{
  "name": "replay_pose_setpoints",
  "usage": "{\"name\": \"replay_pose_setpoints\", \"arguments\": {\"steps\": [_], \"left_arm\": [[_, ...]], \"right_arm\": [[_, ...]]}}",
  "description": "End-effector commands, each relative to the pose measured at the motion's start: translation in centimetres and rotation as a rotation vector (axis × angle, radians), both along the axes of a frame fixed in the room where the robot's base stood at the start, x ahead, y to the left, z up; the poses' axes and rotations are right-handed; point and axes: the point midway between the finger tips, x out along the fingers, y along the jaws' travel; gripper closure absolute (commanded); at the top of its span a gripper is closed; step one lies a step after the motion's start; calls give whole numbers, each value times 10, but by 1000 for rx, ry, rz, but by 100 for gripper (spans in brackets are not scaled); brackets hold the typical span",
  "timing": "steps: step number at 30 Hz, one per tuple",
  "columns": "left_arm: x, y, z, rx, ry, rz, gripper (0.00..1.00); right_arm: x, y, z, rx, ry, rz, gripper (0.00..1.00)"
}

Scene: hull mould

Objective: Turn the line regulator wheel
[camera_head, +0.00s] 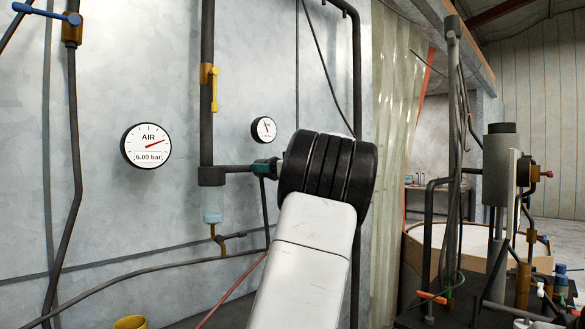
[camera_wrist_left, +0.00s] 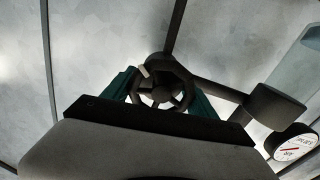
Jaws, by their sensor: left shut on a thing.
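The line regulator wheel (camera_wrist_left: 162,94) is a dark spoked handwheel in the middle of the left wrist view, with a pale mark on its upper left rim. My left gripper (camera_wrist_left: 163,86) has one teal finger at each side of the wheel and is shut on it. In the head view the left gripper (camera_head: 265,168) shows only as a small teal part at the pipe beside the wall. My black wrist and white arm link hide the rest of it and the wheel there. My right gripper is in neither view.
A large AIR gauge (camera_head: 146,146) reads 6.00 bar; a smaller gauge (camera_head: 264,130) is near the wheel. A vertical pipe (camera_head: 206,130) carries a yellow lever (camera_head: 209,88) and a clear bowl (camera_head: 212,205). Hoses run below. Equipment (camera_head: 500,185) stands at the right.

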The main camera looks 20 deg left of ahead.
Motion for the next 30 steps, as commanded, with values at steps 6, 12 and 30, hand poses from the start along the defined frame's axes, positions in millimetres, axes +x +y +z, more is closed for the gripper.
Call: {"name": "replay_pose_setpoints", "arguments": {"steps": [6,12,30], "left_arm": [[2,-1,0,77,188,-1,74],[3,-2,-1,150,363,-1,74],[6,-3,-3,368,890,-1,74]], "right_arm": [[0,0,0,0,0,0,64],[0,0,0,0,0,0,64],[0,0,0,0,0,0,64]]}}
